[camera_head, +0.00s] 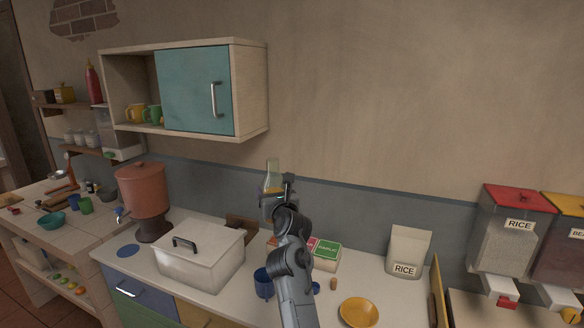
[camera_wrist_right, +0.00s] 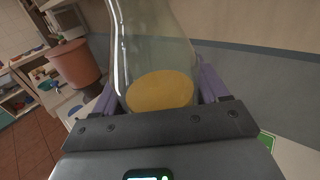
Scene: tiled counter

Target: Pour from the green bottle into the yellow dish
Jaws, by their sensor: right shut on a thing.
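The green bottle (camera_head: 273,172) is clear, pale green glass with amber contents low inside. It stands about upright, held in the air above the counter near the back wall. My right gripper (camera_head: 275,200) is shut around its lower part. In the right wrist view the bottle (camera_wrist_right: 150,45) sits between the finger pads, with the amber contents (camera_wrist_right: 160,92) showing through the glass. The yellow dish (camera_head: 358,312) rests on the counter at the front, right of my forearm and well below the bottle. It looks empty. My left gripper is not in view.
A blue cup (camera_head: 263,283) stands left of my arm. A small brown cork-like piece (camera_head: 333,284) is near the dish. Behind are small boxes (camera_head: 326,252) and a rice bag (camera_head: 406,255). A white lidded box (camera_head: 200,260) and a terracotta dispenser (camera_head: 143,195) stand left.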

